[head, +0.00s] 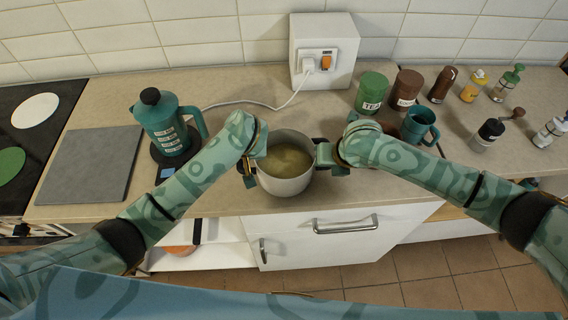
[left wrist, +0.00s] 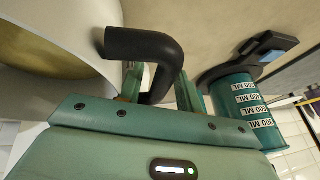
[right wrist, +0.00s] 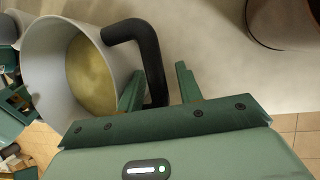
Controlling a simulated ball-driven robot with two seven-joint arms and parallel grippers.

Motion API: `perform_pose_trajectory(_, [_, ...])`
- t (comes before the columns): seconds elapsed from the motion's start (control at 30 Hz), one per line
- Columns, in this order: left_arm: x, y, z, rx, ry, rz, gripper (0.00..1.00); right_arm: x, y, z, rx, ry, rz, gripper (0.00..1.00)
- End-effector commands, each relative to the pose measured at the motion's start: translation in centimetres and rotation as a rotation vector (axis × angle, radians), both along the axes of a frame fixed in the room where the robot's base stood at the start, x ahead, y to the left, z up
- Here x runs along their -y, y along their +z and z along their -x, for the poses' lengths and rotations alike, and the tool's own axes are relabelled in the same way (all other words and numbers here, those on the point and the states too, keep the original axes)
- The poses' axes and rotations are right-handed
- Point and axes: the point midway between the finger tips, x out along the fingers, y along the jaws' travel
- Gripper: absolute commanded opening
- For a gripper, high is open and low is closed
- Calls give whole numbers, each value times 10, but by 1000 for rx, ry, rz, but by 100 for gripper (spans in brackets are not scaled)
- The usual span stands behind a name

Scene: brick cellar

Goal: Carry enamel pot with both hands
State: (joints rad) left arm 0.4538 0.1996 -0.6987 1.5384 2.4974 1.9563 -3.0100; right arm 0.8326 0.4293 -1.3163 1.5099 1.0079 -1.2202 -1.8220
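The enamel pot (head: 287,184), pale grey with yellowish liquid inside, stands upright near the counter's front edge. It has two black side handles. In the left wrist view one handle (left wrist: 140,42) passes between the fingers of my left gripper (left wrist: 160,88), which stand apart around it. In the right wrist view the other handle (right wrist: 148,50) lies between the parted fingers of my right gripper (right wrist: 160,88), with a gap to the right finger. In the head view the grippers are at the pot's left and right sides, and the arms partly hide the handles.
A teal measuring jug (head: 168,128) stands on a dark base at left, beside a grey board (head: 88,165) and a dark hob (head: 40,110). A green tea tin (head: 371,92), brown tin (head: 404,90) and teal mug (head: 420,125) stand at right. A white cable (head: 268,106) runs behind the pot.

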Motion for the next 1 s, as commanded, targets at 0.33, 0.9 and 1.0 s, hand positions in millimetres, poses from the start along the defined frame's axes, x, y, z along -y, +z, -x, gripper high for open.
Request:
perform_pose_trajectory(0.33, [14,52,19,3,-4,0,38,-2,1,1,0,2,-5,38])
perform_pose_trajectory(0.9, [17,64,26,-2,0,-1,38,19,74,28,3,2,-3,38])
perform_pose_trajectory(1.0, [17,64,26,-1,0,-1,38,24,90,35,2,2,-4,38])
